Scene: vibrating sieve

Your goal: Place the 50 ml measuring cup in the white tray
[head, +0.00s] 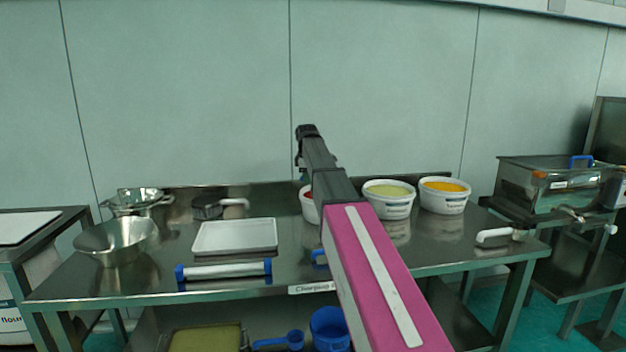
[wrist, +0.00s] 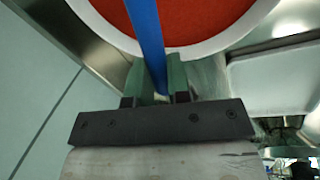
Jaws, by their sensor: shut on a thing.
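My gripper (wrist: 157,82) is shut on a long blue handle (wrist: 147,30), which fits the measuring cup. The handle runs up out of the wrist view in front of a white tub of red contents; its cup end and size mark do not show. The white tray (head: 212,249) lies empty on the steel table, left of my arm. A white panel at the right of the wrist view looks like this tray (wrist: 275,85).
The red tub (head: 308,210) is mostly behind my arm; green (head: 389,209) and yellow (head: 444,203) tubs stand right. A roller with blue ends (head: 225,271) lies before the tray, a steel bowl (head: 117,243) left. A small blue thing (head: 318,257) shows beside my arm.

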